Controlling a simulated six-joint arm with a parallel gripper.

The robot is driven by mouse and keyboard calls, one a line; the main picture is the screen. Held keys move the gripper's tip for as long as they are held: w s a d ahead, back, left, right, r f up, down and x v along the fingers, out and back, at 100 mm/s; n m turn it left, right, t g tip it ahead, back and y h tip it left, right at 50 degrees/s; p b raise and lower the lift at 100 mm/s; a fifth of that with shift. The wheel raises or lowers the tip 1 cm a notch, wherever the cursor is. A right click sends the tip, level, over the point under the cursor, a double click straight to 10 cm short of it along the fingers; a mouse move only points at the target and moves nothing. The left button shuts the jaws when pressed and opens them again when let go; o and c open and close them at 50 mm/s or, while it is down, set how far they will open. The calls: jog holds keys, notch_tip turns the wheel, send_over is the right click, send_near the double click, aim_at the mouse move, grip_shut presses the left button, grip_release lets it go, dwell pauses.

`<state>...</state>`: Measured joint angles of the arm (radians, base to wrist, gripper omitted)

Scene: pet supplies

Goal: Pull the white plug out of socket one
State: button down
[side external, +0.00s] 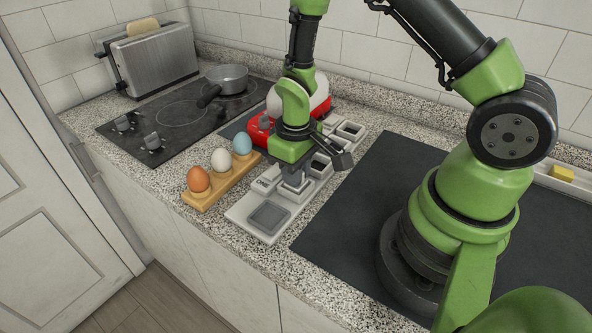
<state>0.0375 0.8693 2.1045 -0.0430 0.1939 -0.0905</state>
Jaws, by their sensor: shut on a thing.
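A long pale grey socket strip (243,211) lies on the speckled counter, with a square grey panel at its near end and dark square sockets toward its far end.
A wooden holder (214,191) with three eggs stands left of the strip. A red and white object (259,131) is behind my gripper. A hob (165,118) with a pot (228,78) and a toaster (152,60) stand farther back. A dark mat (345,215) lies to the right.

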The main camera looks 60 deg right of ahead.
jog(key=shift+r, duration=2.25)
